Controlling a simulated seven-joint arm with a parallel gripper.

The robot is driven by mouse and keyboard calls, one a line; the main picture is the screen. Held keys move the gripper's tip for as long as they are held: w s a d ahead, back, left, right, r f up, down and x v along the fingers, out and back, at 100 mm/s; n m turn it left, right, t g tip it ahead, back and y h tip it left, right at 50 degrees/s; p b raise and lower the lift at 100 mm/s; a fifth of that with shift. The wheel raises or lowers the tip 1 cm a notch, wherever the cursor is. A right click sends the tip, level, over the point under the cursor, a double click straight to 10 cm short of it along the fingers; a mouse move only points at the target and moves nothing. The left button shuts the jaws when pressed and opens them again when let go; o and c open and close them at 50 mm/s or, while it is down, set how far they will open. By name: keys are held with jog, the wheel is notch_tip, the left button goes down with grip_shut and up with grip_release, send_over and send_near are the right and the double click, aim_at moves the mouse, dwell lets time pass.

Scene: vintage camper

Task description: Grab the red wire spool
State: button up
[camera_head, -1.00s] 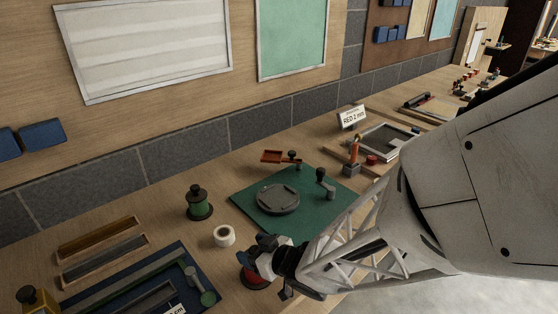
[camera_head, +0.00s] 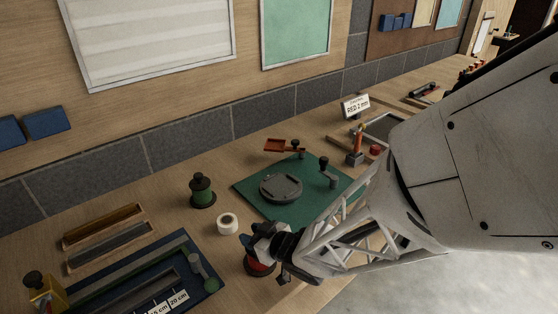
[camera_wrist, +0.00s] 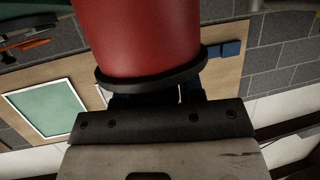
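The red wire spool (camera_head: 259,269) stands near the front of the bench, with only its lower part showing below my gripper (camera_head: 262,247) in the head view. My gripper is at the spool's upper part and covers it. In the wrist view the red wire spool (camera_wrist: 145,35) fills the upper middle, very close, with its dark flange just beyond the gripper's palm. My fingertips are hidden, so I cannot tell whether they are open or closed around the spool.
A green mat (camera_head: 248,190) with a round grey fixture (camera_head: 281,188) lies behind. A blue tray (camera_head: 215,283) with rulers is at lower left. A RED 2 mm sign (camera_head: 355,106) stands farther back.

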jog(key=shift+s+f, duration=0.1)
jog(key=shift+f, duration=0.05)
grip_shut()
jog(key=shift+r, duration=0.65)
jog(key=shift+s+d+r, duration=0.15)
jog(key=shift+r, duration=0.5)
jog(key=shift+s+d+r, duration=0.1)
jog(key=shift+s+r, duration=0.05)
jog(key=shift+r, duration=0.45)
jog(key=s+d+r, duration=0.1)
jog(key=s+d, duration=0.6)
jog(key=s, duration=0.5)
jog(key=shift+s+d+r, duration=0.2)
jog(key=shift+s+d, duration=0.15)
jog(key=shift+d, duration=0.05)
jog(key=shift+s, duration=0.1)
